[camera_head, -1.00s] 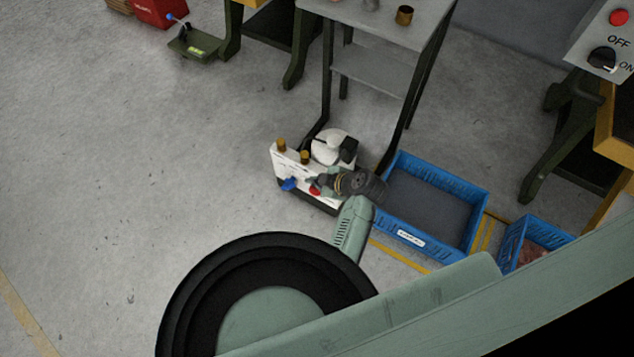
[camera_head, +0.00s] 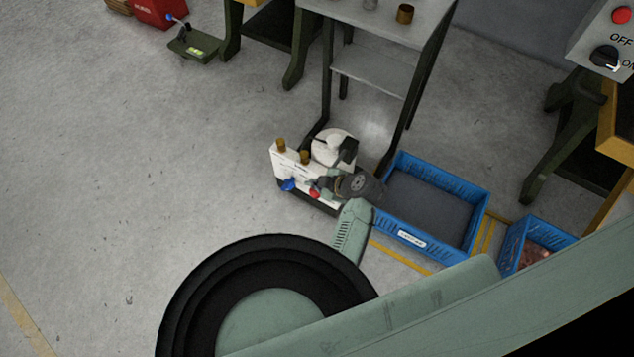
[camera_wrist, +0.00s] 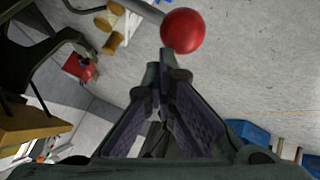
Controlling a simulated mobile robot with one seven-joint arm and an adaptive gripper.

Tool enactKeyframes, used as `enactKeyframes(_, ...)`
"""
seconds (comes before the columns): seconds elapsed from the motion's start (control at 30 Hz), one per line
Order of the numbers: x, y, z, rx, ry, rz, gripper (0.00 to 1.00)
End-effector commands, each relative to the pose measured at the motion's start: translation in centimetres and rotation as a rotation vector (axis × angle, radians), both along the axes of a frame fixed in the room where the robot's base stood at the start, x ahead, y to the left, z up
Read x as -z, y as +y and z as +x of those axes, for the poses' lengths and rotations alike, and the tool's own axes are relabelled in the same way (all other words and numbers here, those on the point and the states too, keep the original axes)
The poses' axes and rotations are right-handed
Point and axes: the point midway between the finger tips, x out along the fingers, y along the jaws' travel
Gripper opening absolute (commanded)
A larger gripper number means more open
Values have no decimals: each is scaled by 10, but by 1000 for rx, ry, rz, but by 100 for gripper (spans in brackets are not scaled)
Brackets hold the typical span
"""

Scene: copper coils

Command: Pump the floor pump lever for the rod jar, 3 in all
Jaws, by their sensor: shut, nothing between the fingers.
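The white pump unit (camera_head: 292,170) stands on the floor at the picture's middle in the head view, with brass-coloured caps, a blue knob (camera_head: 288,185) and a red knob (camera_head: 314,194). In the wrist view a red ball (camera_wrist: 183,31) sits on the end of a grey lever (camera_wrist: 143,9). My gripper (camera_wrist: 168,68) is shut and empty, its fingertips right at the ball's lower edge; I cannot tell whether they touch. In the head view my wrist hides part of the unit, and the fingertips show only as a small part near the red knob.
A blue crate (camera_head: 482,203) with a dark grey floor stands right of the pump unit, and a smaller blue crate (camera_head: 513,243) lies further right. A grey stand (camera_head: 375,70) rises behind. A green pedal unit (camera_head: 196,44) is at upper left. The floor on the left is clear.

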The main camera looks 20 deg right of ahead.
Motion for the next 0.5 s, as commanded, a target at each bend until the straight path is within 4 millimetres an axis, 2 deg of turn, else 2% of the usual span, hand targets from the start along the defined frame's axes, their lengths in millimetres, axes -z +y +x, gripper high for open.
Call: enactKeyframes(0.5,8,1,-1,1,3,1,0)
